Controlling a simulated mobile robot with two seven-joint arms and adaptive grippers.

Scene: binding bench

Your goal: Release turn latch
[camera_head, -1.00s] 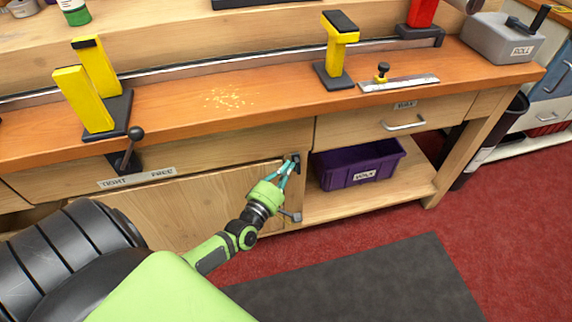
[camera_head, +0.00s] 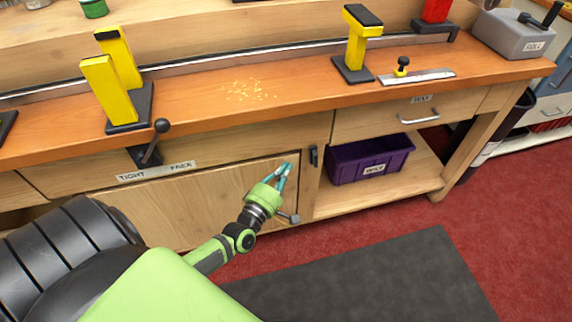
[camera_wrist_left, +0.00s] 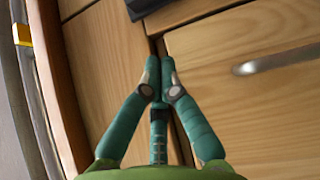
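The turn latch (camera_head: 314,156) is a small dark piece on the wooden post just right of the lower cabinet door (camera_head: 215,200). It stands upright in the head view. My left gripper (camera_head: 285,168) has a green body and teal fingers. Its tips are in front of the door's upper right corner, left of the latch and apart from it. In the left wrist view the fingertips (camera_wrist_left: 160,66) are together with nothing visible between them. A dark piece at the top edge there seems to be the latch (camera_wrist_left: 150,7), mostly cut off. My right gripper is not in view.
A grey door handle (camera_head: 289,217) sticks out below my gripper. A purple bin (camera_head: 345,168) stands on the open shelf to the right. A lever (camera_head: 155,142) sits above a TIGHT/FREE label (camera_head: 150,174). Yellow stands are on the bench. A dark mat (camera_head: 370,280) lies on the floor.

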